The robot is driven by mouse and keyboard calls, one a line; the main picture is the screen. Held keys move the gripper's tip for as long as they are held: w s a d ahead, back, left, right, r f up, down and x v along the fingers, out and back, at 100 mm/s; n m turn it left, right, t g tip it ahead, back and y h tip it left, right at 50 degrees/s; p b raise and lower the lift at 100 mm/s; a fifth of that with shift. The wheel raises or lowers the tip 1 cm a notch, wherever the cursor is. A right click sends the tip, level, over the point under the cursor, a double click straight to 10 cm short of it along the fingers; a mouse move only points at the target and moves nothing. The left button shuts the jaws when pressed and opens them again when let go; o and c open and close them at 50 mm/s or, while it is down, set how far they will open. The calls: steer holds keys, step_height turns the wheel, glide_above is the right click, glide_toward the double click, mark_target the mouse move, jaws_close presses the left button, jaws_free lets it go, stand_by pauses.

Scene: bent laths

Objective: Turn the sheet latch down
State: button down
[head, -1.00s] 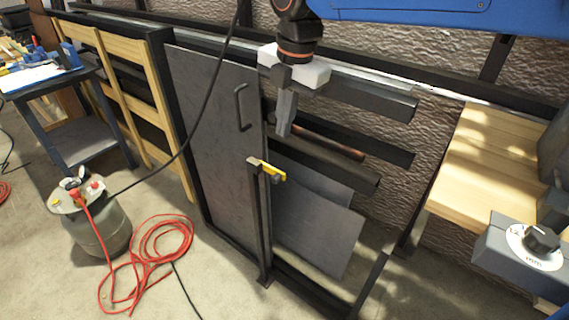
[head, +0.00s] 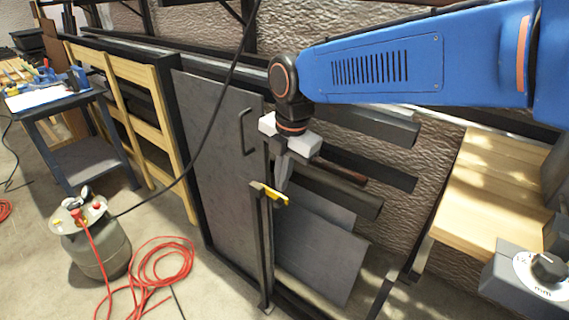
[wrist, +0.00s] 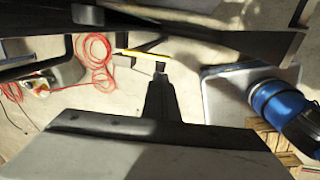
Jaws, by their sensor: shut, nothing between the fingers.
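The sheet latch (head: 269,193) is a small yellow bar on top of a dark upright post (head: 262,245), in front of the grey sheet rack. It lies roughly level, pointing right and slightly down. My gripper (head: 282,190) is shut and empty, pointing down, with its tips close to the latch's right part in the head view. I cannot tell whether they touch. In the wrist view the yellow latch (wrist: 128,54) shows just beyond the fingertips (wrist: 160,68). The grey door-like panel (head: 215,150) with a dark handle (head: 247,132) stands left of the post.
Dark rack bars (head: 345,195) and grey sheets (head: 320,250) lie right of the post. A wooden bench (head: 480,185) is at the right. A black cable hangs across the panel.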

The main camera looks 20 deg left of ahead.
mark_target(279, 201)
steer(key=shift+w+a+f, duration=0.1)
steer(key=shift+a+f, duration=0.1)
steer(key=shift+f, duration=0.95)
steer(key=shift+a+f, duration=0.15)
steer(key=shift+f, duration=1)
steer(key=shift+w+d+f, duration=0.1)
